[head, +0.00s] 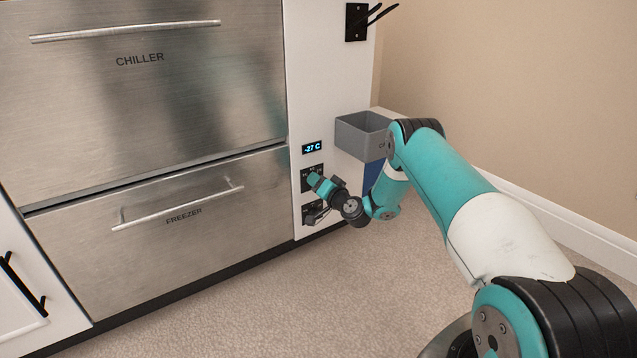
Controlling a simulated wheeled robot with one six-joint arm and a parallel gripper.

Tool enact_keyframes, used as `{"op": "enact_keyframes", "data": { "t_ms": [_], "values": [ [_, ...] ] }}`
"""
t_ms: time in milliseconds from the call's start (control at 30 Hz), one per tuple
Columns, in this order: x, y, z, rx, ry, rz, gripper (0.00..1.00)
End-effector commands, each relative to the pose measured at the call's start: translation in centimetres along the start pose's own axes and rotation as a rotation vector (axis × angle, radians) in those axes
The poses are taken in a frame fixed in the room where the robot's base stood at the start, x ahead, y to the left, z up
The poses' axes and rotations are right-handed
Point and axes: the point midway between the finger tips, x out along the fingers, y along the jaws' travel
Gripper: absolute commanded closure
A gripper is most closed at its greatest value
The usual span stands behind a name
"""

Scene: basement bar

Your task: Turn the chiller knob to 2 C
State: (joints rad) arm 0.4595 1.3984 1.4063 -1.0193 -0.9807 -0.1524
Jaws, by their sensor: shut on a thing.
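A white side panel (327,75) right of the steel drawers carries a small display (312,148) with blue digits that look like -27 C. Below the display are two black dial plates, an upper one (306,173) and a lower one (307,209). The plates' markings are too small to read, so I cannot tell which dial is the chiller's.
The drawer marked CHILLER (140,90) is above the drawer marked FREEZER (185,215); both are shut. A grey open bin (361,140) sticks out from the panel, close to my arm. The carpet (250,305) in front is clear.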

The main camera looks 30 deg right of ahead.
Motion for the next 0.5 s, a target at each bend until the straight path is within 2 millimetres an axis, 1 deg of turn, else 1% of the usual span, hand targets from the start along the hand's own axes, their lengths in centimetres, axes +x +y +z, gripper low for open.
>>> {"op": "enact_keyframes", "data": {
  "t_ms": [200,233,267,300,333,500],
  "values": [
    [0.01,0.07,-0.19,-0.002,0.004,0.001,0.88],
    [0.01,0.07,-0.19,-0.002,0.004,0.001,0.60],
    [0.01,0.07,-0.19,-0.002,0.004,0.001,0.53],
    [0.01,0.06,-0.17,-0.002,0.004,0.001,0.44],
    [0.02,0.05,-0.15,-0.002,0.003,0.000,0.39],
    [0.03,-0.02,-0.04,-0.002,0.001,0.000,0.39]
  ]
}}
